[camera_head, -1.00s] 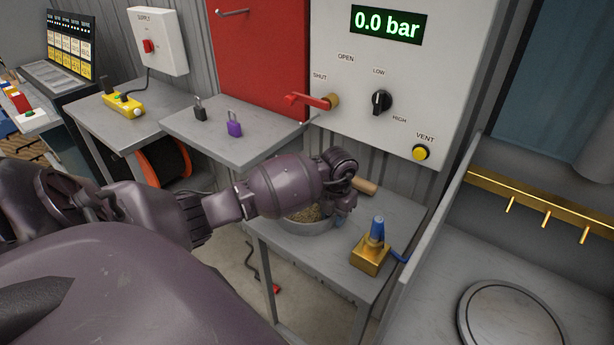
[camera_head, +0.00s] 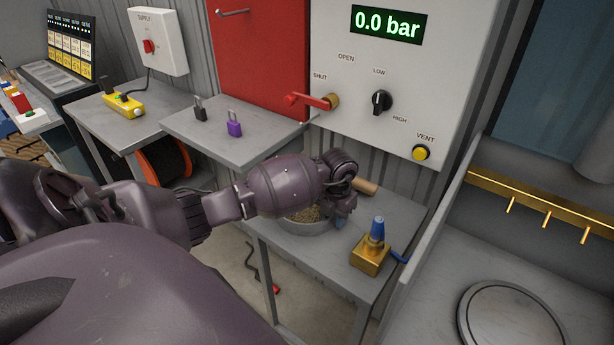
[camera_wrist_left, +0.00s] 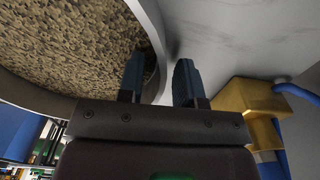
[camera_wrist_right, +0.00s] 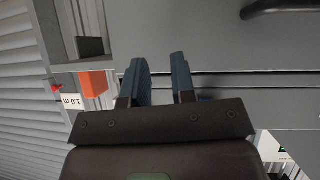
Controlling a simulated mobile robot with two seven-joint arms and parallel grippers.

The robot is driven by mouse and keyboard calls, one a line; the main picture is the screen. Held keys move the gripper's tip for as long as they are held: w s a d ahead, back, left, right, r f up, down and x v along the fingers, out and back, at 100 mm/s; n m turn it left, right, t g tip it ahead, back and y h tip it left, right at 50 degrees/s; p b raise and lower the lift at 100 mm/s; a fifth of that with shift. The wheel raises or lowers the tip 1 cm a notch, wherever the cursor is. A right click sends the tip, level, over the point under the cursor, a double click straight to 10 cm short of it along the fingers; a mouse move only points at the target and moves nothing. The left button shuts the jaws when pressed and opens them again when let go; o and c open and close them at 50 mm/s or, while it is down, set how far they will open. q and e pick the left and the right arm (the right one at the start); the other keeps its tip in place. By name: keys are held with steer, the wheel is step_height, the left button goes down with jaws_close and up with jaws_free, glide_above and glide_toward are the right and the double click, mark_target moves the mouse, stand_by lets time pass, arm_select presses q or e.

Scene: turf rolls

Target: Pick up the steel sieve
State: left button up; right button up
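The steel sieve (camera_head: 303,228) is a round grey pan filled with tan, grainy material. It sits on the small grey table, partly hidden behind my left arm in the head view. My left gripper (camera_head: 343,214) is at its right side, pointing down. In the left wrist view the sieve's wall (camera_wrist_left: 152,22) passes between the two blue fingers of the left gripper (camera_wrist_left: 159,78). One finger is inside over the grain, the other outside, with a gap between them. My right gripper (camera_wrist_right: 160,78) is open and empty, away from the sieve.
A brass block with a blue top (camera_head: 372,250) stands right of the sieve, close to my left gripper. A wooden cylinder (camera_head: 366,187) lies behind. The panel with a red lever (camera_head: 310,101) rises behind the table. A grey bench (camera_head: 430,290) is at the right.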

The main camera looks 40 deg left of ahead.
arm_select(q)
jaws_close()
